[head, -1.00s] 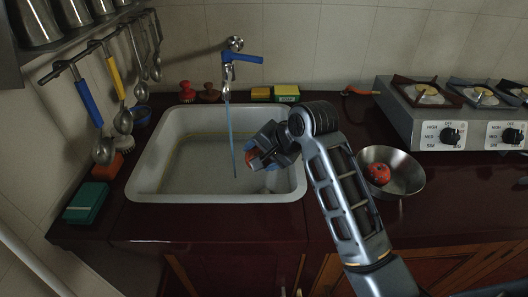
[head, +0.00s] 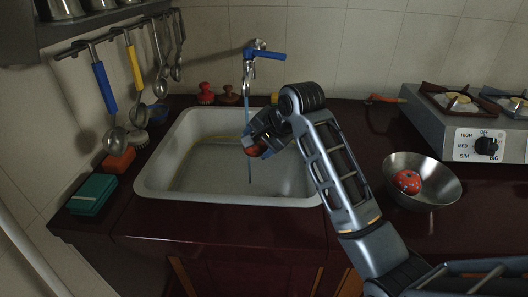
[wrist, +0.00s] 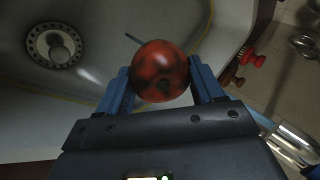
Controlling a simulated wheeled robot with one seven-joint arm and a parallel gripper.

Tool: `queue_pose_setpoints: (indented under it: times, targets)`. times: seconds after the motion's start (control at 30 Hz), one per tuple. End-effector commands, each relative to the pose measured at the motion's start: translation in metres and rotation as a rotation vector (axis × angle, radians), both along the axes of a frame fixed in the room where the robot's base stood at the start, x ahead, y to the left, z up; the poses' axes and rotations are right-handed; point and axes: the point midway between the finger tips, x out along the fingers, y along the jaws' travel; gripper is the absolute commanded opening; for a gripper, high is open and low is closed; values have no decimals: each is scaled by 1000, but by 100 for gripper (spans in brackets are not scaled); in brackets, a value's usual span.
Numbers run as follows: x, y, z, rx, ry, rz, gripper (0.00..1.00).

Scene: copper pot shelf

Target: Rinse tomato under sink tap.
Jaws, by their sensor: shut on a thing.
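My gripper (head: 262,140) is shut on a dark-mottled red tomato (wrist: 160,72), with one blue finger on each side. It holds the tomato above the sink basin (head: 190,180); the tomato also shows in the head view (head: 252,149). The tap (head: 250,70) has a blue lever (head: 265,54) and stands on the back wall. A thin stream of water (head: 249,172) falls below it. In the head view the tomato overlaps the stream's line; I cannot tell whether water touches it. The drain (wrist: 57,45) is at upper left in the wrist view.
A metal bowl (head: 440,192) with a second red, speckled tomato (head: 407,181) stands right of the sink. The stove (head: 470,130) is behind it. Utensils hang from the left rail (head: 125,30). Brushes (head: 206,94) stand behind the basin; a green box (head: 91,195) lies at left.

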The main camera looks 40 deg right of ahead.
Motion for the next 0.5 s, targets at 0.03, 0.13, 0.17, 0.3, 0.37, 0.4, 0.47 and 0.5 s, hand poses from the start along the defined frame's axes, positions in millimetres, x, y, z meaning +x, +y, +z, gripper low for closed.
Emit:
queue_pose_setpoints:
  times: [0.03,0.13,0.17,0.3,0.37,0.4,0.47,0.5]
  targets:
    - [5,-1,-3,-3,-1,1,33]
    - [14,-1,-1,0,0,2,33]
    - [16,-1,-2,0,0,1,33]
    - [28,-3,-4,0,-1,2,33]
    - [32,-3,-6,0,0,1,33]
    - [34,-4,-6,-1,0,1,33]
    - [37,-4,-6,-1,0,1,33]
    - [39,-4,-7,0,0,1,33]
